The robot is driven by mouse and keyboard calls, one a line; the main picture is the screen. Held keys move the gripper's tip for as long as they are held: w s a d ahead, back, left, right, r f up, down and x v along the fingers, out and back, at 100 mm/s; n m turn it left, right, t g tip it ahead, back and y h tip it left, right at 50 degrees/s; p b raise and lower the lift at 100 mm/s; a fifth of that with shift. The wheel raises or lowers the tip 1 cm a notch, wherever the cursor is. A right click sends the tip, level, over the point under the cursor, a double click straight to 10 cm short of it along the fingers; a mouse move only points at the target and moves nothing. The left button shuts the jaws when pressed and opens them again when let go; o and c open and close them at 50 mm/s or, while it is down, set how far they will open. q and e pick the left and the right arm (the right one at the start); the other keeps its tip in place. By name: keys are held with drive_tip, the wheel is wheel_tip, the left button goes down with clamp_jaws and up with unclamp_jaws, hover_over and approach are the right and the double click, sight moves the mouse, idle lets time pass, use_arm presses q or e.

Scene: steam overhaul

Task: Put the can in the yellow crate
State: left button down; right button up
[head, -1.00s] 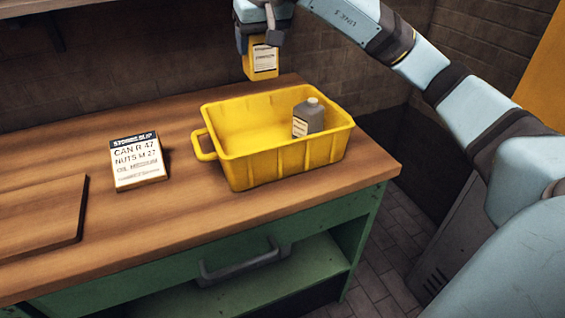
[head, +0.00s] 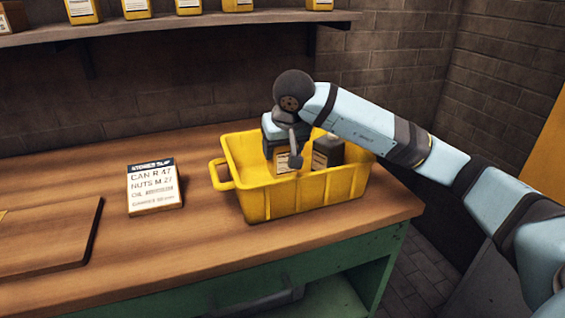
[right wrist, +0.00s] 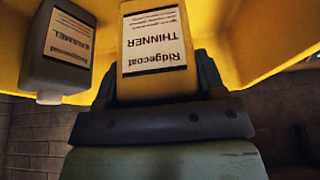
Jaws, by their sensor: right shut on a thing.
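The yellow crate (head: 290,205) stands on the wooden bench, its open top facing up. My right gripper (head: 284,150) is lowered inside it and shut on a yellow can (head: 281,164). In the right wrist view the can (right wrist: 155,50) has a white label reading "Ridgecoat THINNER" and sits between the fingers. The can looks upright, its lower part hidden by the crate's front wall. I cannot tell whether it touches the crate floor. My left gripper is not in view.
A grey container (head: 328,152) labelled "Ridgecoat ENAMEL" stands in the crate, right beside the held can. A storage slip block (head: 155,187) and a wooden board (head: 45,235) lie left of the crate. Several yellow containers line the shelf (head: 200,28) above.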

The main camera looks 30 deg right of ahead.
sight(283, 161)
wheel_tip(283, 161, down, 3)
drive_tip(key=shift+b, duration=0.3)
drive_tip(key=shift+f, duration=0.3)
drive_tip(key=shift+r, duration=0.1)
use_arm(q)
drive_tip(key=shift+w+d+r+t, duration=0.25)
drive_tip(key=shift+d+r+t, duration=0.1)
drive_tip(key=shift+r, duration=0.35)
use_arm(e)
drive_tip(key=o, duration=1.2)
